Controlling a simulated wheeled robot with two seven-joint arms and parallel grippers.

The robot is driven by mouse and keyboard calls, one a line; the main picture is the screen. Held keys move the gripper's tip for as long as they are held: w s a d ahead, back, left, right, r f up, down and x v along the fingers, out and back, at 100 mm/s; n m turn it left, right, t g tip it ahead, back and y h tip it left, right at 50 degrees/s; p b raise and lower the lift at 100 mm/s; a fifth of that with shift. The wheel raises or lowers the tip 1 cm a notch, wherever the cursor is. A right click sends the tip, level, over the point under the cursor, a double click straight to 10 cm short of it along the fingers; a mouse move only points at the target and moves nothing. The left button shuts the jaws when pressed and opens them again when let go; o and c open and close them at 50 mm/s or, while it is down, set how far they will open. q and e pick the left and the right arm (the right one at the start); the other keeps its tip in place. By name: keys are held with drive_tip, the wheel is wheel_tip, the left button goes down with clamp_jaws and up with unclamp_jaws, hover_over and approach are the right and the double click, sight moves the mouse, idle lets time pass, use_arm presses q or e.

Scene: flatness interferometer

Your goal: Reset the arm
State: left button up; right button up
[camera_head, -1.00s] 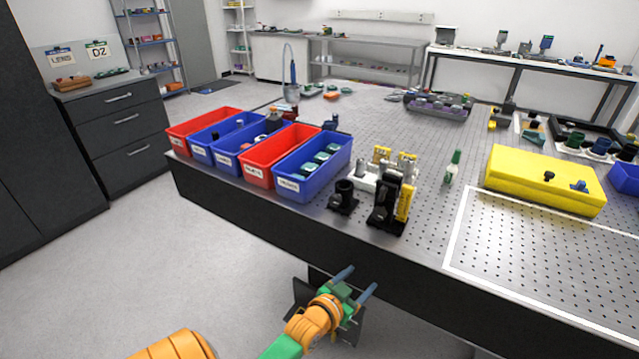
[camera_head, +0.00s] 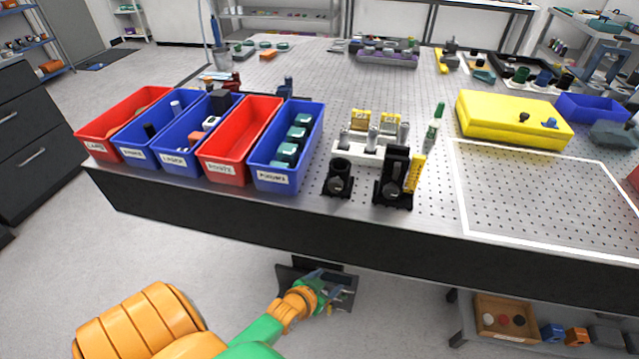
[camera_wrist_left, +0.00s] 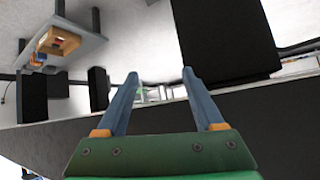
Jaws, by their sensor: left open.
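My left gripper (camera_head: 328,284) is low in the head view, in front of the bench's dark front side and below its top. Its arm is orange and green and comes in from the lower left. In the left wrist view the two blue-grey fingers (camera_wrist_left: 162,100) stand apart with nothing between them. My right gripper is not in view.
The perforated metal bench (camera_head: 540,205) fills the middle. Red and blue bins (camera_head: 276,178) line its left front edge. Black mounts (camera_head: 394,190) stand near the front edge, with a yellow case (camera_head: 490,125) farther right. A low shelf holds a wooden box (camera_head: 507,335).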

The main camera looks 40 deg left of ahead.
use_arm(q)
drive_tip(key=s+d+f+g, duration=0.2)
drive_tip(key=s+f, duration=0.3)
drive_tip(key=s, duration=0.4)
drive_tip(key=s+d+f+m+g, duration=0.1)
drive_tip(key=s+f+g, duration=0.3)
drive_tip(key=s, duration=0.6)
drive_tip(key=s+d+f+m+g, duration=0.1)
drive_tip(key=s+d+f+g, duration=0.2)
drive_tip(key=s+f, duration=0.4)
drive_tip(key=s, duration=0.2)
drive_tip(key=shift+s+h, duration=0.4)
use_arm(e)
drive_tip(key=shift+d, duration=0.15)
